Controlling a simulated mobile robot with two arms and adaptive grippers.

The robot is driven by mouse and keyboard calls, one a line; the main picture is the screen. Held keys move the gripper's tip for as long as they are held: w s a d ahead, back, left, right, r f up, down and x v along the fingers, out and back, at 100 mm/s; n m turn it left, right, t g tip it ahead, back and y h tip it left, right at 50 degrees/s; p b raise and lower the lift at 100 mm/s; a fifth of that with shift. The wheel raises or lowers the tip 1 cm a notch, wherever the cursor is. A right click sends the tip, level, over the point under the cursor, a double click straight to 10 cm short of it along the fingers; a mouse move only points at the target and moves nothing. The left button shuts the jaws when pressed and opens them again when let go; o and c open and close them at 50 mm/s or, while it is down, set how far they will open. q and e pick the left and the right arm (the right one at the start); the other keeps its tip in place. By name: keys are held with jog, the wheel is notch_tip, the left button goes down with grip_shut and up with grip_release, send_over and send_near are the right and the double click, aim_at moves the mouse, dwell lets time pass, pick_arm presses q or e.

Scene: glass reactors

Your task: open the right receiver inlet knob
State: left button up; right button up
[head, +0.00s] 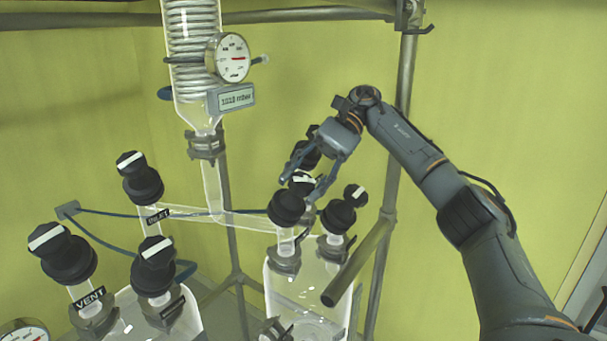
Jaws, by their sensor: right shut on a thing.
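The right glass receiver (308,295) stands at the lower middle with several black valves on top. The right receiver inlet knob (302,179) looks to be the black knob with a white bar above the black valve body (287,206). My right gripper (299,187) reaches in from the right, its fingers pointing down around this knob, and it is shut on it. The fingers and valve bodies partly hide the knob, so its exact turn is hard to read. My left gripper is not in view.
The left receiver (140,315) carries knobs labelled VENT and INLET. A metal post (392,165) and slanted bar (357,263) stand near my right arm.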

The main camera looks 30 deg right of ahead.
jog(key=shift+f+n+g, duration=0.15)
jog(key=shift+n+g, duration=0.15)
jog(key=shift+g, duration=0.1)
dwell(0.3)
jog(key=o, duration=1.2)
jog(key=shift+c, duration=0.2)
